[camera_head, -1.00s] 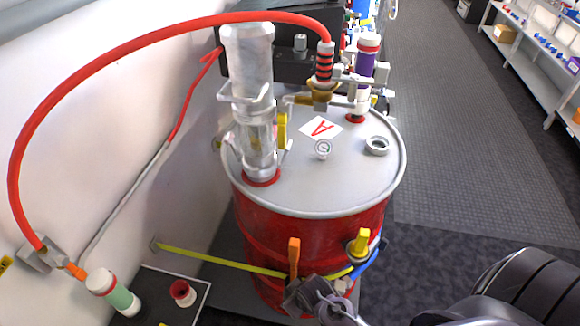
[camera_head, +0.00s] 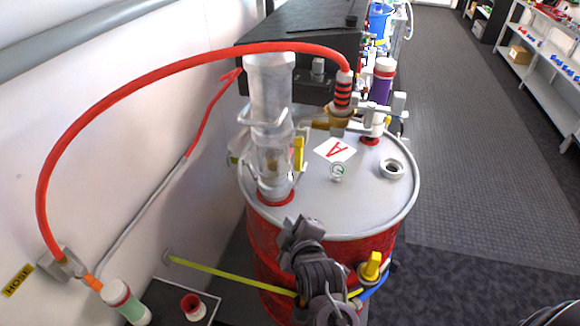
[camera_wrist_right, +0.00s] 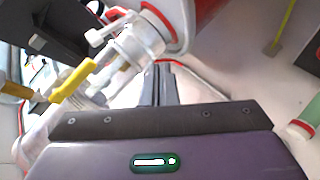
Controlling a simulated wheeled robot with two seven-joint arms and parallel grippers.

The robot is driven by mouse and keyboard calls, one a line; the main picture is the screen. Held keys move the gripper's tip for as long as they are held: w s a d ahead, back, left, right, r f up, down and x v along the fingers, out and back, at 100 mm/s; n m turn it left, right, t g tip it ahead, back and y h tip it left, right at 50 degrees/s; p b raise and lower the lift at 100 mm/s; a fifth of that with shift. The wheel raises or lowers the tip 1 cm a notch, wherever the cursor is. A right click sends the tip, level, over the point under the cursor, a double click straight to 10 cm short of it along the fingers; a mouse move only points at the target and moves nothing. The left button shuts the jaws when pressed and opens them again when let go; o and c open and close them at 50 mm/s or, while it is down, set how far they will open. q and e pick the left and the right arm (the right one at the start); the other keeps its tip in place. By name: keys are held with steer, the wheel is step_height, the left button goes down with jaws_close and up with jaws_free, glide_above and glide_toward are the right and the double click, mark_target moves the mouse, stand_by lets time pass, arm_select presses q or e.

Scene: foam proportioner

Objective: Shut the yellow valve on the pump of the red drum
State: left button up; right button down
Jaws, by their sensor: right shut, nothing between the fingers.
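The red drum (camera_head: 275,245) stands upright with a grey lid. A silver and clear pump (camera_head: 268,95) rises from the lid's left side. The yellow valve handle (camera_head: 298,153) sits upright on the pump's right side. In the right wrist view the yellow handle (camera_wrist_right: 72,80) shows at the left, apart from the fingers, with the pump (camera_wrist_right: 135,48) above and left of the fingertips. My right gripper (camera_head: 298,228) is shut and empty in front of the drum's near rim, below the valve. It also shows in the right wrist view (camera_wrist_right: 158,72). My left gripper is not in view.
A red hose (camera_head: 120,95) arches from the wall side over the pump to a fitting on the lid. A purple cylinder (camera_head: 382,85) stands behind. Another yellow handle (camera_head: 371,266) is on a strap at the drum's front. The floor (camera_head: 470,180) at right is clear.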

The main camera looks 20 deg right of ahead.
mark_target(298, 155)
step_height(298, 155, up, 7)
steer(key=w+d+n+t+h, duration=0.1)
steer(key=w+n+t+h, duration=0.2)
steer(key=n+t+h, duration=0.1)
steer(key=p+x, duration=0.1)
steer(key=x, duration=0.3)
steer(key=p+x, duration=0.2)
steer(key=x, duration=0.1)
steer(key=shift+w+d+r, duration=0.2)
steer(key=shift+w, duration=0.1)
steer(key=shift+w+d+f, duration=0.1)
steer(key=shift+w, duration=0.25)
steer(key=shift+w, duration=0.15)
